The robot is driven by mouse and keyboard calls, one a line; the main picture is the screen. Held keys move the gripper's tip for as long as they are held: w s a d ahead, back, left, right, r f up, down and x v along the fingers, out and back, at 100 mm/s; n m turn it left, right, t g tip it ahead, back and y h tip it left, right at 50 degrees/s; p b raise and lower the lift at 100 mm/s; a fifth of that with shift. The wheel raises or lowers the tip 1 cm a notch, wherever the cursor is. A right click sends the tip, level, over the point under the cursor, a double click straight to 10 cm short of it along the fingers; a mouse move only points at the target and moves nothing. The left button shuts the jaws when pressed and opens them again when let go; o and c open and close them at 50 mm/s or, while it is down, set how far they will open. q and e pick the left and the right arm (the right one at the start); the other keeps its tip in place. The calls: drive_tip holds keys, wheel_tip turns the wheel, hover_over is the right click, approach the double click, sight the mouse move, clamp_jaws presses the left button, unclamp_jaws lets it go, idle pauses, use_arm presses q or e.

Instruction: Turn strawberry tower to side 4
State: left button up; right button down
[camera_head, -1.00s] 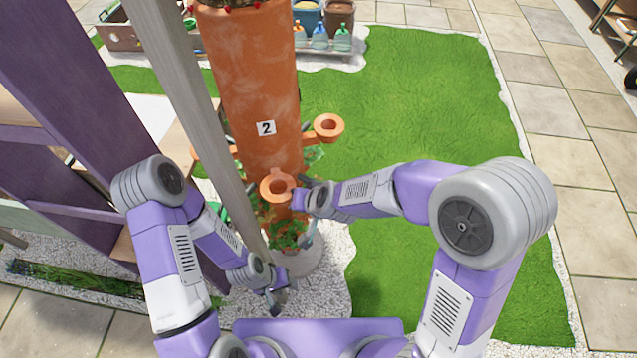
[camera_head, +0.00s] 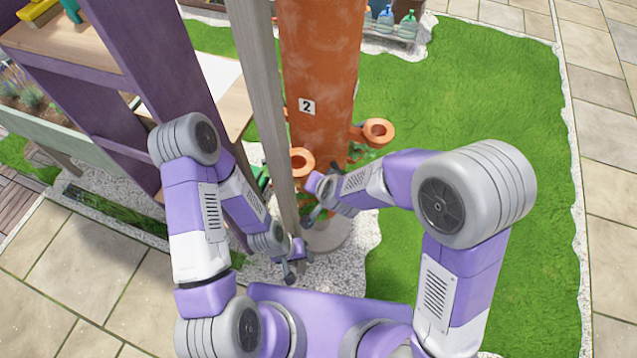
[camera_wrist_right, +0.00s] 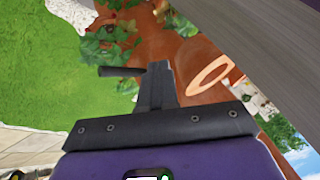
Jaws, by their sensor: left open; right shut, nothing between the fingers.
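The strawberry tower (camera_head: 325,70) is a tall terracotta cylinder with a white label (camera_head: 307,106) reading 2 facing me. Ring-shaped cups stick out from it, one at its right (camera_head: 378,131) and one at its lower front (camera_head: 300,162). My right gripper (camera_head: 312,212) is low in front of the tower, just below the front cup. In the right wrist view its fingers (camera_wrist_right: 157,82) are shut and empty, with the tower (camera_wrist_right: 208,58) and an orange cup ring (camera_wrist_right: 210,75) close behind. My left gripper (camera_head: 294,264) is open and empty, low near the post. I cannot tell whether either gripper touches the tower.
A grey wooden post (camera_head: 262,90) stands just left of the tower, close to my left arm. A purple-framed shelf (camera_head: 150,60) is at the left. White gravel (camera_head: 345,265) surrounds the tower's base. Lawn (camera_head: 470,110) lies open to the right. Bottles (camera_head: 386,20) stand behind.

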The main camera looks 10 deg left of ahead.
drive_tip(key=p+v, duration=0.1)
drive_tip(key=v, duration=0.5)
drive_tip(key=s+d+f+p+v, duration=0.1)
drive_tip(key=v, duration=0.5)
drive_tip(key=shift+s+d+f+p, duration=0.2)
drive_tip(key=shift+s+f+p, duration=0.15)
drive_tip(key=shift+p, duration=0.05)
drive_tip(key=s+d+f+g+h, duration=0.1)
drive_tip(key=d+f+g, duration=0.1)
drive_tip(key=d+f, duration=0.5)
drive_tip(key=s+d+f+g+h, duration=0.15)
drive_tip(key=d+f, duration=0.25)
drive_tip(key=f, duration=0.7)
drive_tip(key=s+f+g+y, duration=0.2)
drive_tip(key=s+f+y, duration=0.1)
drive_tip(key=s+f, duration=0.2)
drive_tip(key=shift+d+f, duration=0.25)
drive_tip(key=shift+f, duration=0.75)
